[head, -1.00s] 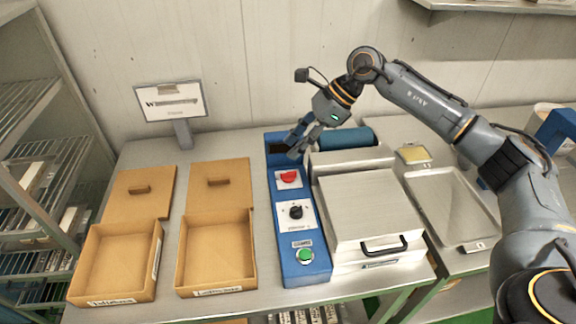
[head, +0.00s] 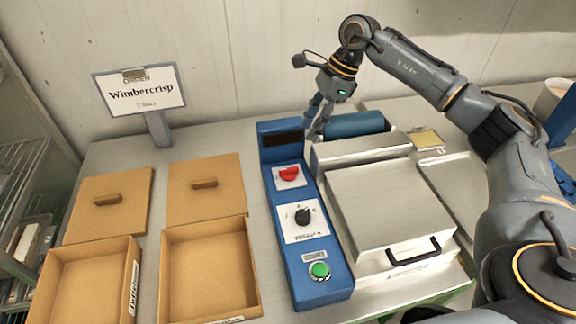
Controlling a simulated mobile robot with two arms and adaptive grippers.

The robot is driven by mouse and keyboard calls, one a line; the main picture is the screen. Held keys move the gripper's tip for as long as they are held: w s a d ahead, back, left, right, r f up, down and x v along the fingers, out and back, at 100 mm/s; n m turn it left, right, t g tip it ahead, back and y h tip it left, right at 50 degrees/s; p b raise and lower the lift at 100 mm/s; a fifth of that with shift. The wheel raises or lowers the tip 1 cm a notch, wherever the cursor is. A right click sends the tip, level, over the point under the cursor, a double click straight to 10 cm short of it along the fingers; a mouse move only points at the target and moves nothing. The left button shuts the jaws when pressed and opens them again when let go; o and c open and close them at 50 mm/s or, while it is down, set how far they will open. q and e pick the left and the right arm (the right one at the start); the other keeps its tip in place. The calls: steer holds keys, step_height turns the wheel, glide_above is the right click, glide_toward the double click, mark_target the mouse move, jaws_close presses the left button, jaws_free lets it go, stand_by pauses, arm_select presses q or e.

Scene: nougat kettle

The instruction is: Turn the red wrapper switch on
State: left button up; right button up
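The red wrapper switch (head: 289,174) sits on a white plate in the upper part of the blue control panel (head: 272,203). A black rotary knob (head: 303,217) and a green button (head: 320,270) are below it on the same panel. My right gripper (head: 313,134) points down just behind and to the right of the red switch, beside the panel's dark display (head: 282,140). It appears apart from the switch. Its fingers are seen edge-on, so their opening is unclear. My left gripper is not in view.
A steel machine with a black-handled lid (head: 390,205) and a blue roller (head: 355,125) stands right of the panel. Open cardboard boxes (head: 163,270) and their lids (head: 206,189) lie to the left. An order sign (head: 140,92) reading "Wimbercrisp" stands behind.

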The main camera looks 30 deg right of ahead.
mark_target(290, 168)
steer(key=p+x, duration=0.2)
steer(key=x, duration=0.3)
steer(key=p+x, duration=0.2)
steer(key=x, duration=0.4)
steer(key=shift+s+a+f, duration=0.1)
steer(key=shift+a+f, duration=0.15)
steer(key=shift+a, duration=0.1)
steer(key=shift+a+f, duration=0.2)
steer(key=shift+f, duration=0.45)
jaws_close()
